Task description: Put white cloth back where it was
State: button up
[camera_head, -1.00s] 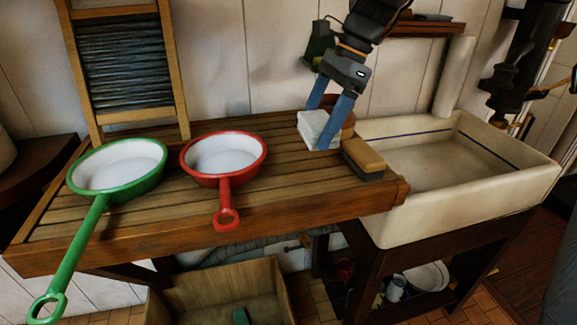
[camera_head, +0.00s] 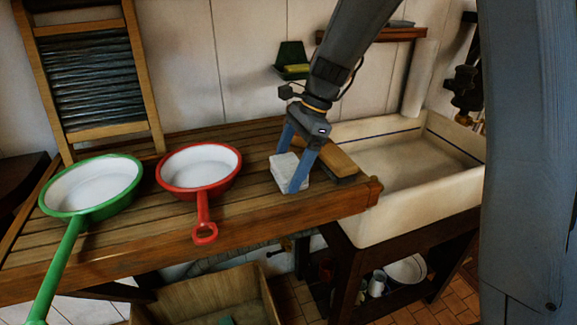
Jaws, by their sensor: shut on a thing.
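The white cloth (camera_head: 287,176) is a small folded block at the right part of the slatted wooden draining board (camera_head: 255,205). My gripper (camera_head: 289,171) reaches down from above with its two blue fingers on either side of the cloth, shut on it. The cloth is at or just above the slats; I cannot tell whether it touches them. A wooden-backed brush (camera_head: 337,163) lies just right of the cloth, beside the sink. My fingers hide part of the cloth.
A red pan (camera_head: 239,174) and a green pan (camera_head: 133,188) stand to the left, handles toward the front. A washboard (camera_head: 95,75) leans at the back left. The pale sink (camera_head: 375,225) adjoins on the right. Slats behind the cloth look free.

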jog(key=shift+f, duration=0.1)
jog(key=o, duration=1.1)
jog(key=b+v, duration=0.3)
jog(key=v, duration=0.9)
jog(key=shift+d, duration=0.15)
